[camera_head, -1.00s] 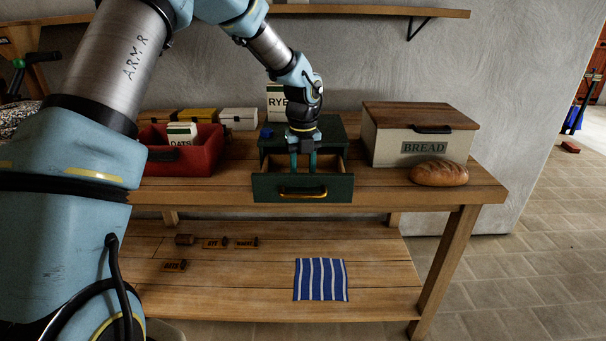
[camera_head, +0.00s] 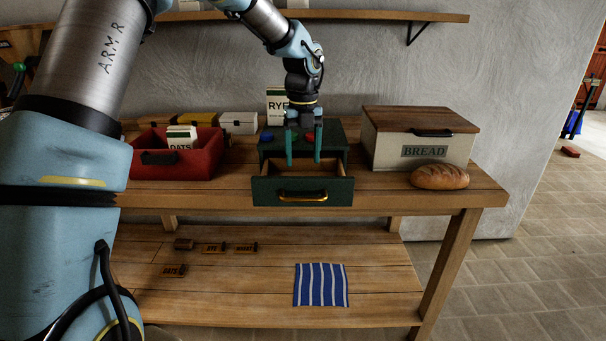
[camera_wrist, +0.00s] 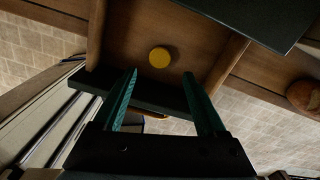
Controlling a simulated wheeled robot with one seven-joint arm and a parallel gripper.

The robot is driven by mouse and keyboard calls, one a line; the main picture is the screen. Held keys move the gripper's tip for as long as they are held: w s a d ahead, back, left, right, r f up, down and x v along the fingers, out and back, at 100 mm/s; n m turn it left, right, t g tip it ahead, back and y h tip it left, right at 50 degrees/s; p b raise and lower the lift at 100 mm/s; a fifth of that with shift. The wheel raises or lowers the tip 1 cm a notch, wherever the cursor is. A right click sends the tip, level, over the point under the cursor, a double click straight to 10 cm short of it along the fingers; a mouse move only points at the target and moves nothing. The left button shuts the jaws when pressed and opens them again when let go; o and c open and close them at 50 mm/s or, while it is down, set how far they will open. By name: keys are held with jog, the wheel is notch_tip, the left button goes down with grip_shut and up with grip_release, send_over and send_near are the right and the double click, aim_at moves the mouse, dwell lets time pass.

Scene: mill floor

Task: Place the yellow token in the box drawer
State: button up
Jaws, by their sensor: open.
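The yellow token (camera_wrist: 159,57) lies flat on the wooden floor of the open drawer in the wrist view. The dark green box (camera_head: 335,143) stands on the table with its drawer (camera_head: 330,191) pulled out toward me. My gripper (camera_head: 303,162) is above the open drawer, pointing down, with its two green fingers apart and nothing between them. In the wrist view the fingers (camera_wrist: 160,87) are spread, and the token lies apart from them. In the head view the token is hidden by the drawer front.
A blue token (camera_head: 267,136) and a red token (camera_head: 309,137) sit on top of the box. A red bin (camera_head: 190,165) is to the left. A bread box (camera_head: 418,136) and a loaf (camera_head: 439,177) are to the right. A shelf (camera_head: 440,17) runs above.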

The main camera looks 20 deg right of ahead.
notch_tip(320, 180, up, 5)
jog(key=s+a+f+n, duration=0.1)
jog(key=a+f+n, duration=0.1)
jog(key=a+n, duration=0.85)
jog(key=s+a+f+n, duration=0.1)
jog(key=a+f+n, duration=0.1)
jog(key=a+n, duration=0.9)
jog(key=s+a+f+n, duration=0.1)
jog(key=s+a+n, duration=0.3)
jog(key=a+n, duration=0.3)
jog(key=s+a+f+n+t, duration=0.1)
jog(key=s+a+n, duration=0.3)
jog(key=a+n, duration=0.4)
jog(key=shift+s+f+t, duration=0.3)
jog(key=shift+f, duration=0.2)
